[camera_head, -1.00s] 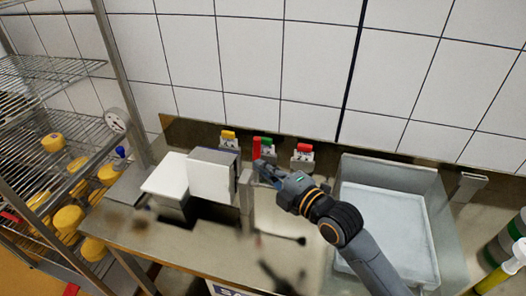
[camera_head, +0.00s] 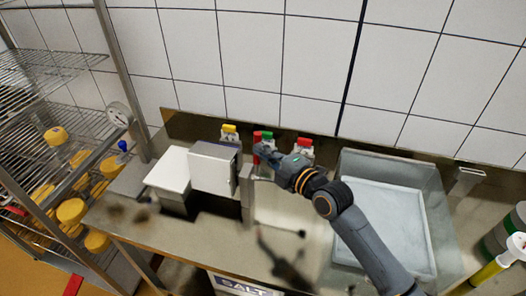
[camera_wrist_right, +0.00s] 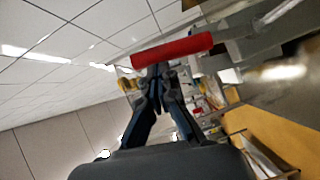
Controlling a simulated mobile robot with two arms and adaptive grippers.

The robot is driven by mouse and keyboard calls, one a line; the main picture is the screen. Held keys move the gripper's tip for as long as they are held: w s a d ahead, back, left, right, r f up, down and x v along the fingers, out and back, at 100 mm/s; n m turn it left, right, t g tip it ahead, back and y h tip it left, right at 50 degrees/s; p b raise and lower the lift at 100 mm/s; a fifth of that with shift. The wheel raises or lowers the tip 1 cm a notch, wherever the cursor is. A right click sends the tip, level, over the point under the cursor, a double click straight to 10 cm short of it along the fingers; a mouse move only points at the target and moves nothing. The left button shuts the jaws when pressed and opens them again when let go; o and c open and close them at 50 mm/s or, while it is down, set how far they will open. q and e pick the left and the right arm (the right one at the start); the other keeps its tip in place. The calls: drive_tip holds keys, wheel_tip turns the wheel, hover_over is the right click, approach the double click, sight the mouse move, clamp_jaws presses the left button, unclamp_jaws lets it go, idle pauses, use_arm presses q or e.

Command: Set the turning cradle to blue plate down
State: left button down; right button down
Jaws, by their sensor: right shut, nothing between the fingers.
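The turning cradle (camera_head: 237,178) stands on the steel bench left of my right gripper. A boxy block with a pale grey face (camera_head: 212,169) and a white slab (camera_head: 168,170) sit at it. I cannot make out a blue plate. A red handle (camera_head: 256,151) stands upright at its right side, partly behind my fingers. My right gripper (camera_head: 261,152) is shut and empty beside the handle. In the right wrist view the red handle (camera_wrist_right: 172,50) lies across just beyond the closed fingertips (camera_wrist_right: 158,72); contact is unclear. My left gripper is out of view.
Yellow-, green- and red-topped items (camera_head: 229,133) line the back wall. A steel basin (camera_head: 389,225) is at the right. A wire rack (camera_head: 60,170) with yellow cheeses stands at the left. A dial (camera_head: 118,114) and blue knob (camera_head: 122,146) are near the rack.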

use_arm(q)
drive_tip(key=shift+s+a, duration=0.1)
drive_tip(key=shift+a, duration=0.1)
use_arm(e)
drive_tip(key=shift+w+d+r+m, duration=0.1)
drive_tip(key=shift+w+m, duration=0.2)
drive_tip(key=shift+w, duration=0.05)
